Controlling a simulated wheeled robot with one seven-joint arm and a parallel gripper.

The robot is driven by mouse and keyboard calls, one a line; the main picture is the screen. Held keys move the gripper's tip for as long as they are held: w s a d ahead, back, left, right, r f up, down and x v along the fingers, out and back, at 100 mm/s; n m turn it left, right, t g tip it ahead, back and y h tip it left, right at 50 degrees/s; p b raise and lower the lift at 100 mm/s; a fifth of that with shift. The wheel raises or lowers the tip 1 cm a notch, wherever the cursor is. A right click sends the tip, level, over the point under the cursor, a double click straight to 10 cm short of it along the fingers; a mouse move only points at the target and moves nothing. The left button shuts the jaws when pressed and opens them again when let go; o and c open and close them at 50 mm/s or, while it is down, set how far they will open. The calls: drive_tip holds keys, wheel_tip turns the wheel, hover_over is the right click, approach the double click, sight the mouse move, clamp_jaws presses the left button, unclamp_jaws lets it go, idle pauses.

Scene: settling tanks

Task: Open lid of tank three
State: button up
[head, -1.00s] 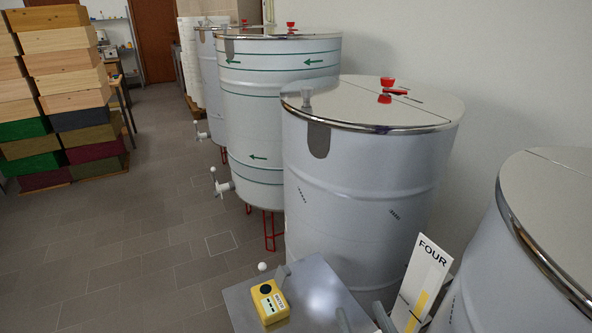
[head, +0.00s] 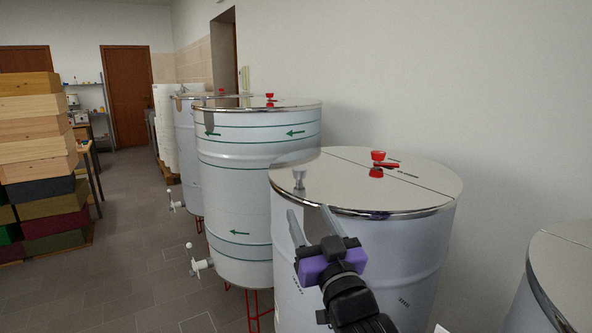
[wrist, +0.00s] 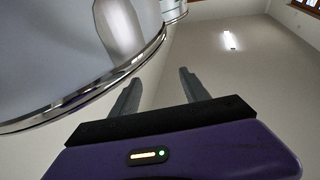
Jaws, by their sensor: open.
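The nearer full tank (head: 350,255) is a plain grey drum; I see no number on it. Its flat lid (head: 340,185) lies closed, with a seam across it. Red clamp knobs (head: 377,170) sit at the seam. My gripper (head: 308,211) is open and empty, fingers pointing up at the tank's front, just below the rim and the grey knob in the picture. In the wrist view the gripper (wrist: 159,76) has nothing between its fingers; the tank's shiny rim (wrist: 90,95) curves past at left.
A green-striped tank (head: 258,150) and another tank (head: 185,150) stand behind. Another lidded tank (head: 565,270) is at the right edge. Stacked wooden boxes (head: 40,160) stand at left. The tiled floor (head: 135,240) between is clear.

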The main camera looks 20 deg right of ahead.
drive_tip(key=g, duration=0.1)
approach(301, 173)
wheel_tip(301, 173, up, 2)
drive_tip(key=a, duration=0.2)
drive_tip(key=w+g+h, duration=0.1)
drive_tip(key=w+m+h, duration=0.1)
drive_tip(key=w, duration=0.1)
drive_tip(key=shift+w+d+g, duration=0.2)
drive_tip(key=shift+d+g, duration=0.2)
drive_tip(key=shift+w+d+m+p, duration=0.15)
drive_tip(key=shift+w+m+p, duration=0.15)
drive_tip(key=shift+w, duration=0.1)
drive_tip(key=shift+w+d+f+p, duration=0.15)
drive_tip(key=shift+w+p, duration=0.15)
drive_tip(key=shift+w, duration=1.55)
drive_tip(key=shift+w+d+p, duration=0.15)
drive_tip(key=shift+w+p, duration=0.15)
drive_tip(key=shift+w, duration=1.55)
drive_tip(key=shift+c, duration=0.2)
clamp_jaws()
